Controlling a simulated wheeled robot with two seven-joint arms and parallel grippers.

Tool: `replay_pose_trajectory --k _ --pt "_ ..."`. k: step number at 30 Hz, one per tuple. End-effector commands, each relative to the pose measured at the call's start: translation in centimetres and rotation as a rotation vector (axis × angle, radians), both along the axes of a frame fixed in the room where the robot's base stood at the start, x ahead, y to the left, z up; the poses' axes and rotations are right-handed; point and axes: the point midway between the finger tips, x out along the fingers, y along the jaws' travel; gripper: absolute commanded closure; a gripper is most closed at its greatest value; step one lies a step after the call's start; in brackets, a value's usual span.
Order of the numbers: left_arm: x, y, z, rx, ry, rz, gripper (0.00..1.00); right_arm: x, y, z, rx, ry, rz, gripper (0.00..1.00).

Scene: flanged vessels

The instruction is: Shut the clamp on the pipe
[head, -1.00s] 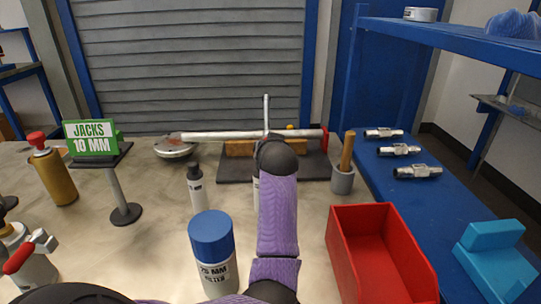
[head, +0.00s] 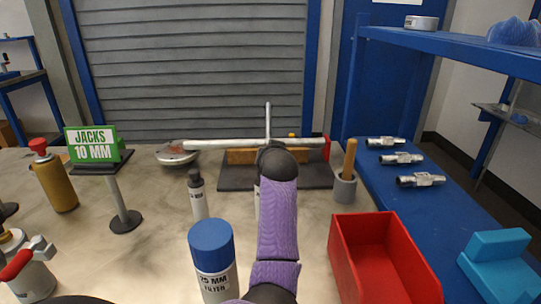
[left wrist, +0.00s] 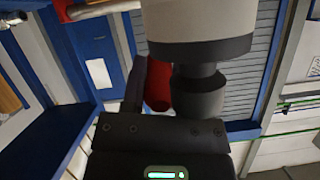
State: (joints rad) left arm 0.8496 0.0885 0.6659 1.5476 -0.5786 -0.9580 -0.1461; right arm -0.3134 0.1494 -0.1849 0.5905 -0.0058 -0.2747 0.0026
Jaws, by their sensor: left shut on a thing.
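A pale pipe (head: 225,144) lies level on a wooden block over a dark base, with a red right end. A thin pale lever (head: 268,120) stands upright from its middle. My left arm's dark wrist covers the spot below the lever, so the clamp's body and my left gripper are hidden there. In the left wrist view, upside down, my left gripper (left wrist: 150,90) is shut on a red handle (left wrist: 157,85), partly hidden by a black-capped pale bottle (left wrist: 200,25) close to the camera. The pipe's red end (left wrist: 66,12) shows at top left. My right gripper is not in view.
A blue-capped filter can (head: 212,245) and a dark-capped bottle (head: 198,197) stand left of my arm. A red bin (head: 385,260) and a grey cup with a wooden handle (head: 345,187) are right. A green sign (head: 93,146) stands at left.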

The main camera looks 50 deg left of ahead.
Motion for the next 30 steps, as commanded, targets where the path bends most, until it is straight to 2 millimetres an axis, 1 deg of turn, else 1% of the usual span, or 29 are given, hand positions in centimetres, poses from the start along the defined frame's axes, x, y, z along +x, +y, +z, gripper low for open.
replay_pose_trajectory --k 11,21,30 --pt "0.01 -0.03 -0.05 -0.001 0.001 -0.001 1.0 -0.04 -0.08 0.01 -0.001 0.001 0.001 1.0" --pt "0.02 -0.03 -0.07 -0.001 0.002 -0.001 1.0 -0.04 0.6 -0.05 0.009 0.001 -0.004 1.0" --pt "0.02 -0.03 -0.07 -0.001 0.002 -0.001 1.0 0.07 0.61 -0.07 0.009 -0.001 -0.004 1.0"
